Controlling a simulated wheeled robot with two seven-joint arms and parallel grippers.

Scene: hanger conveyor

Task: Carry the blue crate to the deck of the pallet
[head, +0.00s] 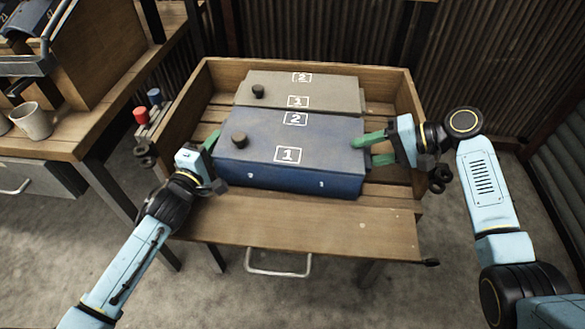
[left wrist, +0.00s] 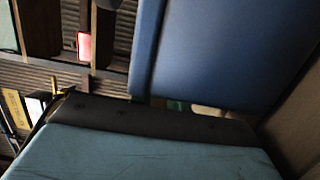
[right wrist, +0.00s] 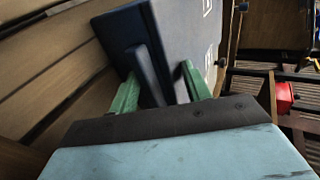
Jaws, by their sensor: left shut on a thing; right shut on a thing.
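The blue crate (head: 290,150), a long closed box marked 1 and 2 with a dark knob on top, sits level in a wooden slatted tray (head: 330,225). My left gripper (head: 211,143) is at the crate's left end, its grip mostly hidden. In the left wrist view the crate's blue side (left wrist: 225,50) fills the upper right. My right gripper (head: 372,151) is at the right end. In the right wrist view its green fingers (right wrist: 160,90) stand either side of a dark blue handle (right wrist: 150,75) on the crate (right wrist: 180,35). I cannot make out a separate pallet.
A grey crate (head: 325,93) lies right behind the blue one in the tray. A wooden bench (head: 80,135) with a white cup (head: 31,121) stands at left. Red and blue knobs (head: 141,116) sit by the tray's left wall.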

